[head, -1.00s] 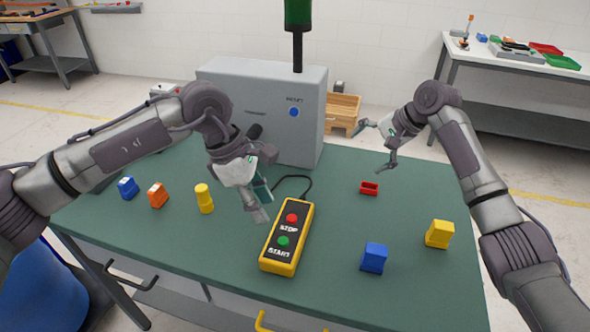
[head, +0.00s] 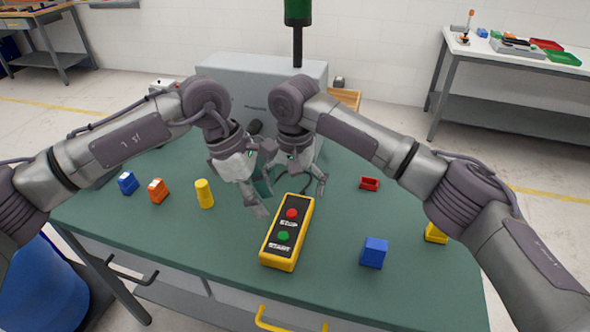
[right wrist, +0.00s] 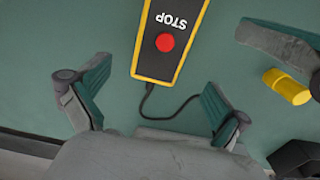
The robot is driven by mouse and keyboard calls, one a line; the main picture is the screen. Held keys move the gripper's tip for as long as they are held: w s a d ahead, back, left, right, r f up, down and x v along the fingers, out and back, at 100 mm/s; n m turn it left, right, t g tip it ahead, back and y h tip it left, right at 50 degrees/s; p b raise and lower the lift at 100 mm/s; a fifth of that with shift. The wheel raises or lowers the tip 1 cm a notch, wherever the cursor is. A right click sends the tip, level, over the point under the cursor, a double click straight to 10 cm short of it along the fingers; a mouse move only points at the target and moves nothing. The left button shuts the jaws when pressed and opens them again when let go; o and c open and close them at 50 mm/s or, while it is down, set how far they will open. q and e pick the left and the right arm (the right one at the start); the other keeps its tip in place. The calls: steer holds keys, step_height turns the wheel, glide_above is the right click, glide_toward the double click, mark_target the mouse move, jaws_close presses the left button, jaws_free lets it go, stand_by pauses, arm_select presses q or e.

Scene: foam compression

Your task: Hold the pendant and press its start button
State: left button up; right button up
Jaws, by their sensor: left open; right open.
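The yellow and black pendant (head: 268,250) lies flat on the green table in the head view. It has a red STOP button (head: 291,213) and, nearer the front, a green START button (head: 283,236). My left gripper (head: 265,200) is open just left of the pendant's far end. My right gripper (head: 303,185) is open above and behind the pendant's far end, partly hidden by its own arm. In the right wrist view the pendant's STOP end (right wrist: 166,65) and its cable lie between and beyond the open fingers (right wrist: 160,115). The START button is outside that view.
Blue (head: 128,184), orange (head: 158,191) and yellow (head: 204,194) pieces stand at left. A grey box (head: 225,85) stands behind my arms.

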mark_target(295, 208)
step_height(295, 208, down, 8)
steer(key=shift+f, duration=0.1)
stand_by(0.4)
steer(key=c, duration=1.5)
arm_select(q)
steer(key=shift+c, duration=0.4)
arm_select(e)
steer(key=shift+c, duration=0.8)
arm_select(q)
jaws_close()
